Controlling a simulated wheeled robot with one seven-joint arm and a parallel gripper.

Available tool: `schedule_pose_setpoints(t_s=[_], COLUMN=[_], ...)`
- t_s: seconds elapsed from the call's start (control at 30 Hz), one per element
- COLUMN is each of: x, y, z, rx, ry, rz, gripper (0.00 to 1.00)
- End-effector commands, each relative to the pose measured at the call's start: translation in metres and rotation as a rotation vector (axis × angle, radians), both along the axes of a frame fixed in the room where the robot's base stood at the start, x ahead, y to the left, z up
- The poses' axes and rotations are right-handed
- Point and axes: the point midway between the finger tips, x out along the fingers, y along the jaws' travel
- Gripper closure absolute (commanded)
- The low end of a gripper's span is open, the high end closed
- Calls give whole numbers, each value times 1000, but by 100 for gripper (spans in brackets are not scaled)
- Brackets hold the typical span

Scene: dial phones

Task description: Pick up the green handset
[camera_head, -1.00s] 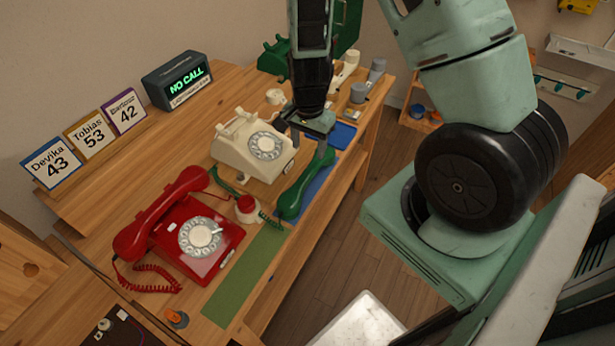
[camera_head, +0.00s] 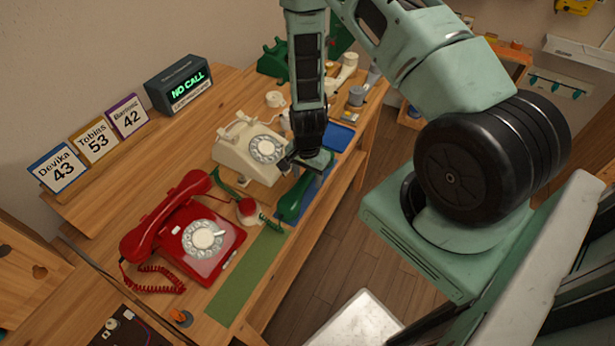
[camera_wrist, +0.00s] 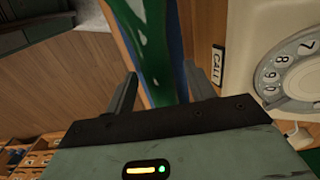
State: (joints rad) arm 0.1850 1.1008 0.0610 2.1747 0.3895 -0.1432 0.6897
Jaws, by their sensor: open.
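The green handset (camera_head: 291,203) lies along the table's front edge, on or beside a blue strip. Its near end shows clearly, while my gripper (camera_head: 306,165) hides part of its middle and far end. In the wrist view my gripper (camera_wrist: 160,72) is open, with one finger on each side of the green handset (camera_wrist: 152,38). I see space around the handset, and I cannot tell whether a finger touches it.
The cream phone (camera_head: 238,158) stands close behind the handset; its dial (camera_wrist: 292,68) is right of my fingers in the wrist view. A red phone (camera_head: 215,255) stands to the left. A green mat (camera_head: 245,278) lies nearer.

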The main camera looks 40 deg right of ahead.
Motion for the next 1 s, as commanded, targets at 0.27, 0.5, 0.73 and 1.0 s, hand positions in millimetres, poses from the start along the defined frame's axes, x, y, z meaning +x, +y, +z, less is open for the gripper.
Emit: schedule_pose_setpoints(t_s=[0.27, 0.5, 0.73, 1.0], x=[0, 0, 0, 0], y=[0, 0, 0, 0], z=[-13, -13, -13, -9], rx=[-1, -1, -1, -1], ry=[-1, -1, -1, -1], rz=[0, 0, 1, 1], gripper=[45, 70, 100, 100])
